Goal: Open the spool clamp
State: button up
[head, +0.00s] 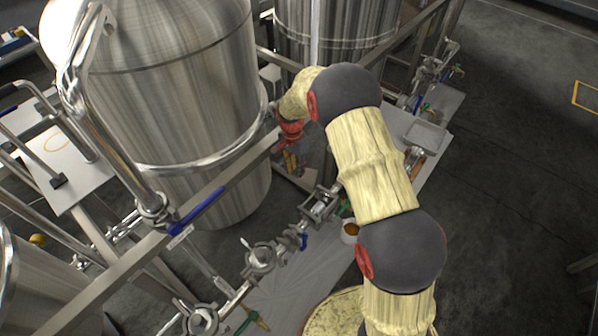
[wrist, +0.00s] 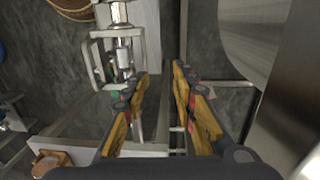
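A metal pipe run with clamped fittings lies low in front of the large steel tank in the head view. A round fitting with an upright handle (head: 258,258) and another round fitting (head: 202,320) are on it. I cannot tell which one is the spool clamp. My gripper (head: 292,162) is beside the tank's right side, past these fittings, partly hidden by my arm. In the wrist view my gripper (wrist: 164,84) has its two fingers apart with nothing held between them. A steel fitting on a pipe (wrist: 123,52) shows beyond the left finger, apart from it.
The large steel tank (head: 185,100) stands close to my gripper, with a second tank (head: 335,35) behind. A steel frame rail (head: 130,250) with a blue handle (head: 198,210) crosses the front. A brown-topped cup (head: 350,231) sits near my arm. Open floor (head: 520,180) lies right.

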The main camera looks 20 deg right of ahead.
jog(key=shift+w+a+r+p, duration=0.2)
jog(key=shift+w+a+r, duration=0.1)
jog(key=shift+w+r, duration=0.25)
jog(key=shift+w+a+r+p, duration=0.2)
jog(key=shift+w+a+r, duration=0.1)
jog(key=shift+w+r, duration=0.15)
notch_tip(320, 180, up, 12)
jog(key=shift+w+a, duration=0.25)
jog(key=shift+w, duration=0.1)
dwell(0.4)
